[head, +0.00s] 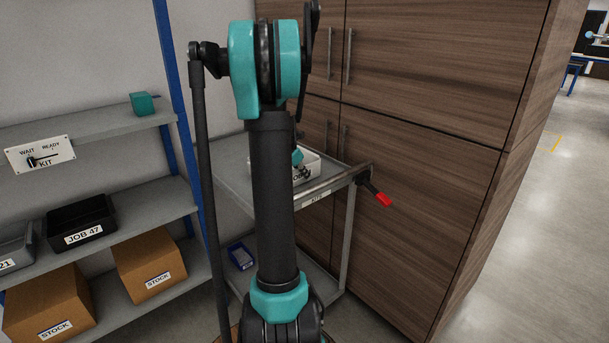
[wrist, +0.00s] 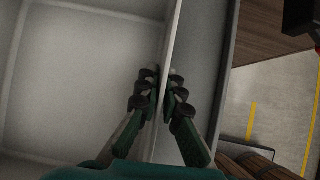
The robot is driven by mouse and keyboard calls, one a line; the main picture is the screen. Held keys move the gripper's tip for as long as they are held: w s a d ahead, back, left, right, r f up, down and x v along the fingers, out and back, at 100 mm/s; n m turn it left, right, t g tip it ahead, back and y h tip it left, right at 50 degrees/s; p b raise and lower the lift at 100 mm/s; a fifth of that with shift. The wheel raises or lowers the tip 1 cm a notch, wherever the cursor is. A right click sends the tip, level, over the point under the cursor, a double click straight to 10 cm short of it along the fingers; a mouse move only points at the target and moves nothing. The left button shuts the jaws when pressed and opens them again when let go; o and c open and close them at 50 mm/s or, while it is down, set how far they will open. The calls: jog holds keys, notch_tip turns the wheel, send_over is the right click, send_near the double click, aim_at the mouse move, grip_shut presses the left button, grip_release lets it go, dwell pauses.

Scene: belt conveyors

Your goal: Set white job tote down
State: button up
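The white job tote (head: 313,168) is at the top shelf of the grey cart (head: 232,172), partly hidden behind my arm. Whether its base touches the shelf is hard to tell. My gripper (head: 300,167) is small and partly hidden at the tote's near side. In the wrist view my gripper (wrist: 158,95) has its fingers on both sides of the tote's wall (wrist: 171,45), closed against it. The tote's pale interior (wrist: 80,80) fills the left and looks empty there.
Shelving on the left holds a black JOB 47 tote (head: 80,224), stock boxes (head: 148,264) and a teal block (head: 142,103). A blue bin (head: 241,257) sits on the cart's lower shelf. A red-ended handle (head: 377,194) sticks out at the cart's right. Wooden cabinets (head: 420,180) stand behind.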

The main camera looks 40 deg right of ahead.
jog(key=o, duration=0.3)
jog(key=w+v, duration=0.1)
jog(key=v, duration=1.1)
jog(key=s+a+f+m+t+y, duration=0.1)
jog(key=s+a+f+m, duration=0.4)
jog(key=a, duration=0.6)
jog(key=s+a+f+m+t+y, duration=0.1)
jog(key=s+a+f+m+y, duration=0.2)
jog(key=s+a+f+m, duration=0.3)
jog(key=s+a+f+m+t+y, duration=0.1)
jog(key=s+a+f+m, duration=0.5)
jog(key=a, duration=1)
jog(key=shift+s+a+m+t+y, duration=0.15)
jog(key=shift+s+m+y, duration=0.3)
jog(key=shift+s, duration=0.35)
jog(key=shift+s+m+t+y, duration=0.15)
jog(key=shift+s+m+y, duration=0.2)
jog(key=shift+s+m, duration=0.3)
